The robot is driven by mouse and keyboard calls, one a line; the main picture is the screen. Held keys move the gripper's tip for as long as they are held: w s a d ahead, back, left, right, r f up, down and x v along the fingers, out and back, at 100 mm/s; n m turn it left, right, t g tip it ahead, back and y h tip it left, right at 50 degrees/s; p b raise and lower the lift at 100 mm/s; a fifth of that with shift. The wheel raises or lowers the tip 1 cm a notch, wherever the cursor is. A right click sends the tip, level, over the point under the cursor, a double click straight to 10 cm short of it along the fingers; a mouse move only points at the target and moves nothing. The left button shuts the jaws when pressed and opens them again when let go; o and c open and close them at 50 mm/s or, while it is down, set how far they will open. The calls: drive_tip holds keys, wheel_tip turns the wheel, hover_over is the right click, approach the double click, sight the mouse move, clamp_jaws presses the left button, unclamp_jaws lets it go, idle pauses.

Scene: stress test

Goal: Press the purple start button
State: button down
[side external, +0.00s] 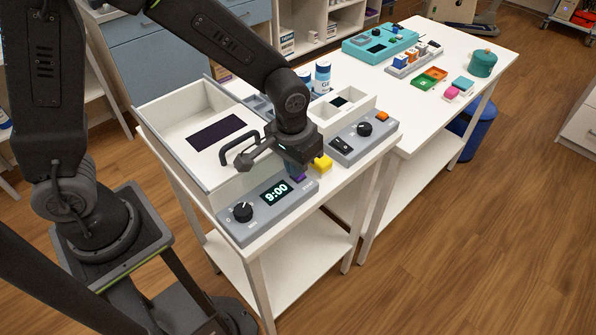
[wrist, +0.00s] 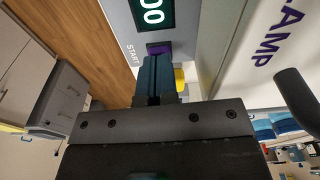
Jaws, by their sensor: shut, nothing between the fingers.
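The purple start button (wrist: 158,48) shows in the wrist view beside the word START on a grey timer panel (side external: 226,226). In the side external view a small bit of the button (side external: 300,178) shows just below my gripper, to the right of the green 9:00 display (side external: 276,193). My gripper (wrist: 157,62) is shut and empty, its blue fingers pressed together. The fingertips overlap the button's edge in the wrist view and partly hide it. I cannot tell whether they touch it.
A yellow block-like part (side external: 322,163) is close beside my gripper. A white open box (side external: 165,120) with a black handle (side external: 238,150) stands behind the panel. A second grey panel (side external: 373,138) with a knob and orange button is to the right.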

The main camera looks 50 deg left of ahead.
drive_tip(key=shift+f, duration=0.1)
drive_tip(key=shift+f, duration=0.5)
drive_tip(key=shift+s+d+r, duration=0.1)
drive_tip(key=shift+s+r, duration=0.2)
drive_tip(key=shift+s, duration=0.5)
drive_tip(key=shift+s+r, duration=0.3)
drive_tip(key=shift+s, duration=0.45)
wheel_tip(320, 180, up, 14)
drive_tip(key=s, duration=0.1)
drive_tip(key=shift+s+f, duration=0.15)
drive_tip(key=shift+s, duration=0.05)
drive_tip(key=s+a+r+t, duration=0.3)
drive_tip(key=s+a+t, duration=0.1)
drive_tip(key=s+a, duration=0.5)
drive_tip(key=shift+s+a+r+m, duration=0.15)
drive_tip(key=shift+s+a+m, duration=0.15)
drive_tip(key=shift+s+a, duration=0.15)
